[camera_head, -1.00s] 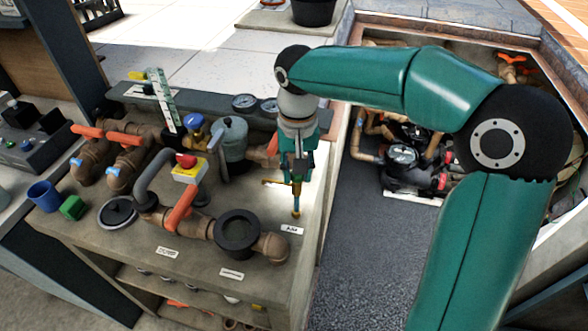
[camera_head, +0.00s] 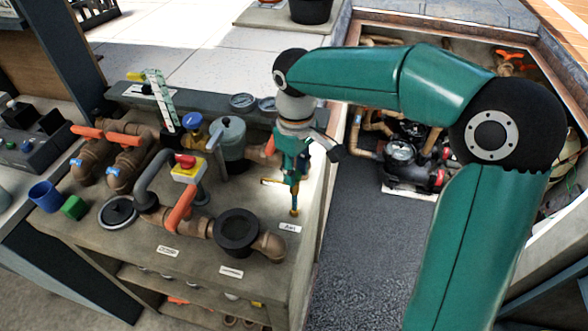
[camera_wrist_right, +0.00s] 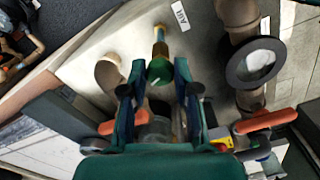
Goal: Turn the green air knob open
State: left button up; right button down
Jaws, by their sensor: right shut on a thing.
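The green air knob (camera_wrist_right: 158,70) sits on top of a brass stem in the right wrist view. My right gripper (camera_wrist_right: 156,80) is shut on it, with one finger on each side. In the head view my right gripper (camera_head: 291,175) points down over the bench's right end. The knob is mostly hidden there by the fingers, and the brass stem (camera_head: 295,205) shows below them. The AIR label (camera_head: 290,227) lies on the bench beside the stem, and it also shows in the right wrist view (camera_wrist_right: 181,16). My left gripper is not in view.
Pipes with orange handles (camera_head: 180,207), a black round fitting (camera_head: 237,231) and a grey canister (camera_head: 230,140) stand left of my right gripper. A pit with a pump (camera_head: 412,160) lies to the right, beyond the bench edge.

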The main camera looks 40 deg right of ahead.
jog(key=shift+w, duration=0.15)
dwell(0.4)
jog(key=c, duration=0.8)
grip_release()
jog(key=shift+w, duration=0.1)
jog(key=shift+c, duration=0.2)
notch_tip(320, 180, up, 12)
jog(key=shift+f, duration=0.1)
